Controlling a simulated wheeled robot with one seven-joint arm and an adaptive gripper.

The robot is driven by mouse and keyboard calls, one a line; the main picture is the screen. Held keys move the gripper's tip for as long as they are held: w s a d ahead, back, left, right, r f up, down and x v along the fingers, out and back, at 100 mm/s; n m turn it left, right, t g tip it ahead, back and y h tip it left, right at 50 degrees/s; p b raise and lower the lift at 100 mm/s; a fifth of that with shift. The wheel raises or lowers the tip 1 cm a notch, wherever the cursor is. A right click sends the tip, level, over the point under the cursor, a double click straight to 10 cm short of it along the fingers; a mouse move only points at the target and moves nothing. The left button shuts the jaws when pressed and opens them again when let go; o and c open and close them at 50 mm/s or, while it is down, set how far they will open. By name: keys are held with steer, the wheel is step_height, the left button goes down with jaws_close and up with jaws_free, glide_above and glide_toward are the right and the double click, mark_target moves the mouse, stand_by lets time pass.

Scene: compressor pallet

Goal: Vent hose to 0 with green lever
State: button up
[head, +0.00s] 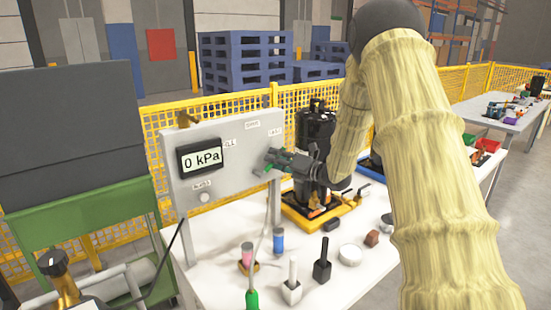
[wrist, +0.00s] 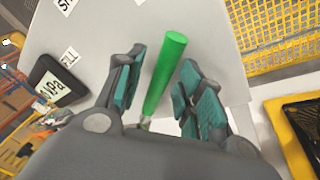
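The green lever (wrist: 165,70) stands out from the grey panel (wrist: 105,30) in the wrist view. My gripper (wrist: 160,88) has its two teal-padded fingers apart, one on each side of the lever, with visible gaps. In the head view my gripper (head: 276,160) is at the right part of the panel (head: 225,140); the lever there is hard to tell from the green pads. The black display (head: 202,158) on the panel reads 0 kPa. A thin pale hose (head: 264,232) seems to hang below the panel; its ends are unclear.
A black compressor (head: 316,128) on a yellow tray (head: 318,228) stands behind my gripper. Yellow fencing (head: 120,205) runs behind.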

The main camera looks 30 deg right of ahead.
steer(key=shift+w, duration=0.25)
steer(key=shift+s+a, duration=0.1)
steer(key=shift+c, duration=0.3)
jaws_close()
